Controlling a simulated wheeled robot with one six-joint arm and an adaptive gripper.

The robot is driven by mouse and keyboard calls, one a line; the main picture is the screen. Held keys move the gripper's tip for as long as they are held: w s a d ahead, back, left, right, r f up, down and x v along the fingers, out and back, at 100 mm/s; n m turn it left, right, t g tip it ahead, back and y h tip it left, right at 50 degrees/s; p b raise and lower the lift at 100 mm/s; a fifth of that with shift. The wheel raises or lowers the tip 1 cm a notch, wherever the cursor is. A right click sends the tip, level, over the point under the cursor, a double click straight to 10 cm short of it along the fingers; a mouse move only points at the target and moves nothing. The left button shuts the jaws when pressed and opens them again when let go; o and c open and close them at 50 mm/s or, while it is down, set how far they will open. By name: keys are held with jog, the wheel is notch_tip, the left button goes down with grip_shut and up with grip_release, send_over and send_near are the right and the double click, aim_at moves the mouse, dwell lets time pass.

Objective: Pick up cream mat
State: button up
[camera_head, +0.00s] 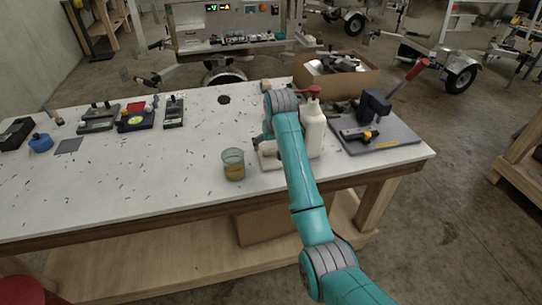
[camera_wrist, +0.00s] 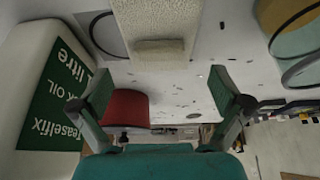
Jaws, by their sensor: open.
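The cream mat (camera_wrist: 160,18) shows at the top middle of the wrist view, with a thick rough-textured end facing me. In the head view the cream mat (camera_head: 269,161) lies on the white table, partly hidden by my arm, between a glass and a white bottle. My gripper (camera_wrist: 160,78) is open and empty, its fingers spread to either side below the mat's near end in the wrist view. I see no contact with the mat. In the head view my gripper is mostly hidden by the arm.
The white oil bottle (camera_head: 314,132) stands close right of the mat; it also fills the left of the wrist view (camera_wrist: 45,85). The glass of amber liquid (camera_head: 233,166) stands close left. A grey board (camera_head: 398,134) with tools and a cardboard box (camera_head: 335,80) are farther right.

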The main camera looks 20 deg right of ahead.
aim_at(271, 151)
jog(key=shift+x, duration=2.55)
jog(key=shift+s, duration=0.1)
jog(key=c, duration=0.8)
